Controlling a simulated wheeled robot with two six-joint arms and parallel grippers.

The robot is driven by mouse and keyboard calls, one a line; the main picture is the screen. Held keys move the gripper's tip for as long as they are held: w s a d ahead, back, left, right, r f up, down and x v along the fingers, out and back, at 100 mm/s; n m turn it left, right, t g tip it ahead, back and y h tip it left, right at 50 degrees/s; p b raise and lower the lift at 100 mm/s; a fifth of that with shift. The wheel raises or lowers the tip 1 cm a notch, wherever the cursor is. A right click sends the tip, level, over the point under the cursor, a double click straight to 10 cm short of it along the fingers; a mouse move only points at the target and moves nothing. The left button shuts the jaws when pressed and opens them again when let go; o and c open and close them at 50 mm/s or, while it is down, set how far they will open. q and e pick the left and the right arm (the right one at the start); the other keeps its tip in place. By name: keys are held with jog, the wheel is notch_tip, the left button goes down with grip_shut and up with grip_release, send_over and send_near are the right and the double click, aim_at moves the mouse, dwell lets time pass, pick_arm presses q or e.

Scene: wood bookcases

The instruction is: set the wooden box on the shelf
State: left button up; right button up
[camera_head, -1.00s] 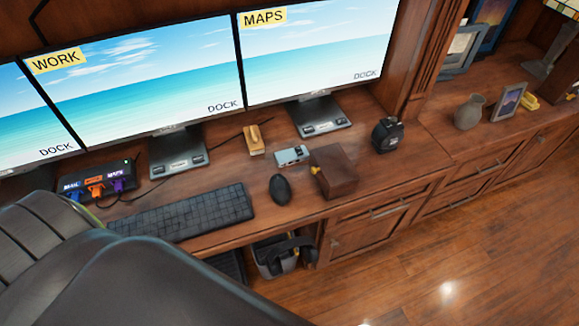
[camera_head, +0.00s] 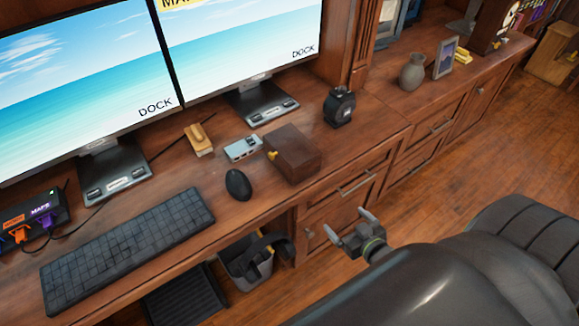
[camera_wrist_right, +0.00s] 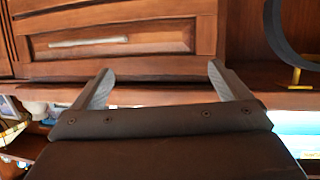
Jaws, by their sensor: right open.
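The wooden box (camera_head: 292,152), dark brown with a gold clasp on its left side, sits on the desk near its front edge in the head view. My right gripper (camera_head: 346,222) is open and empty. It is in front of the desk, below and to the right of the box, and apart from it. In the right wrist view the gripper's two fingers (camera_wrist_right: 163,85) stand wide apart with nothing between them, facing a wood drawer front. The box cannot be made out in that view. My left gripper is not in view. I cannot tell which shelf the task means.
A keyboard (camera_head: 128,240) is at left. A bin (camera_head: 245,262) with black headphones is below. The cabinet top holds a vase (camera_head: 412,71) and frames.

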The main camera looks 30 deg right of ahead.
aim_at(308, 167)
jog(key=w+a+r+n+t+y+b, duration=0.1)
jog(key=a+r+t, duration=0.1)
jog(key=r, duration=0.4)
jog(key=w+a+r+t+y+b, duration=0.1)
jog(key=w+a+r+t+b, duration=0.1)
jog(key=r, duration=0.4)
jog(key=w+p, duration=0.1)
jog(key=w, duration=0.2)
jog(key=w+p, duration=0.1)
jog(key=w, duration=0.2)
jog(key=w+p, duration=0.2)
jog(key=w, duration=0.2)
jog(key=shift+w+a+r, duration=0.1)
jog(key=shift+a+r, duration=0.15)
jog(key=shift+a, duration=0.1)
jog(key=shift+w+a+f, duration=0.1)
jog(key=shift+w+a, duration=0.05)
jog(key=shift+w, duration=3.1)
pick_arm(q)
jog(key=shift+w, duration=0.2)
pick_arm(e)
jog(key=shift+c, duration=0.3)
jog(key=c, duration=0.9)
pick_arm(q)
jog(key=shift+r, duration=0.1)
pick_arm(e)
jog(key=shift+y, duration=0.4)
jog(key=shift+c, duration=0.2)
